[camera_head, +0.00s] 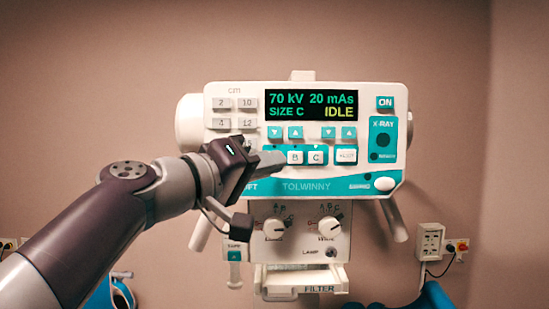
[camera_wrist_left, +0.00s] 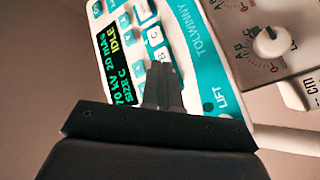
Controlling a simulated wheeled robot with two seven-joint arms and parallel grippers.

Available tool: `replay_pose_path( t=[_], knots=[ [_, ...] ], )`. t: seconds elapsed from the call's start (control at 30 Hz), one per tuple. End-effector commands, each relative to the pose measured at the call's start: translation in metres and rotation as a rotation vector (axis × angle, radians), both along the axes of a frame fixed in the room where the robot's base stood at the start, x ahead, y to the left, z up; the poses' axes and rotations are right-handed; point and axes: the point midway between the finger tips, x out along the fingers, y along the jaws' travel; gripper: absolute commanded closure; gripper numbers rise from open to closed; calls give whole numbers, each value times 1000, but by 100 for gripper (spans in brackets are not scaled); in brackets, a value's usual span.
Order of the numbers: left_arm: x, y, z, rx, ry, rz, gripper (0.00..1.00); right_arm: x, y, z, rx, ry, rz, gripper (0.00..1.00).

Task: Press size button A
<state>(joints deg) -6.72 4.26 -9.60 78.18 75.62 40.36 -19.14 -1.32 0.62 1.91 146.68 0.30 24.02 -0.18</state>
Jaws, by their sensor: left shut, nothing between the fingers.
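The white and teal control panel (camera_head: 285,187) faces me. Its display (camera_head: 311,105) reads 70 kV, 20 mAs, SIZE C, IDLE. Size buttons B (camera_head: 295,157) and C (camera_head: 315,157) show in a row; in the left wrist view B (camera_wrist_left: 162,54) and C (camera_wrist_left: 154,36) also show. The place left of B, where A would sit, is hidden behind my left gripper (camera_head: 273,160). That gripper is shut and empty, its tips just left of B; in the left wrist view its tips (camera_wrist_left: 163,76) also cover that spot. I cannot tell whether they touch the panel. My right gripper is not in view.
Teal arrow buttons (camera_head: 296,132) lie just above the size row, and a wide button (camera_head: 346,156) lies right of C. Below are two knobs (camera_head: 330,228) and a filter tray (camera_head: 303,280). A wall outlet box (camera_head: 430,240) is at right.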

Motion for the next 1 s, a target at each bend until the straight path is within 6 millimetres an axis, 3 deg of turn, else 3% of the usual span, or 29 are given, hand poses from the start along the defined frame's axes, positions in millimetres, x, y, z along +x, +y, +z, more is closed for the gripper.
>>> replay_pose_path(
  t=[1.0],
  knots=[
    [9, 0, 0, 0, 0, 0, 100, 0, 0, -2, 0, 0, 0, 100]
  ],
)
